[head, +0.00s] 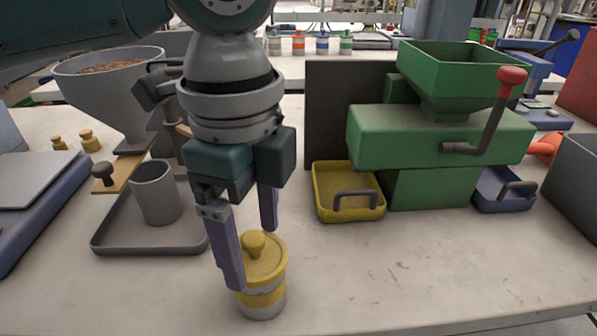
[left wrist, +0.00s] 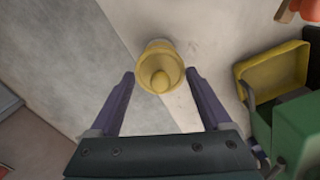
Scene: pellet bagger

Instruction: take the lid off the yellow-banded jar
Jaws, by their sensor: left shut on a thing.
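The yellow-banded jar (head: 262,300) stands upright near the front of the table, grey with a yellow band. Its yellow lid (head: 268,268) with a round knob (head: 254,243) sits on top of it. My left gripper (head: 252,257) reaches down from above, with one purple finger on each side of the lid, shut on it. In the left wrist view the lid (left wrist: 158,79) lies between the tips of my left gripper (left wrist: 161,77) and hides most of the jar. My right gripper is in neither view.
A grey tray (head: 120,242) with a grey cup (head: 157,192) is to the left. The green machine (head: 440,135) with its red-knobbed crank stands to the right, a yellow bin (head: 348,212) beside it. The front right of the table is clear. Several banded jars stand at the back.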

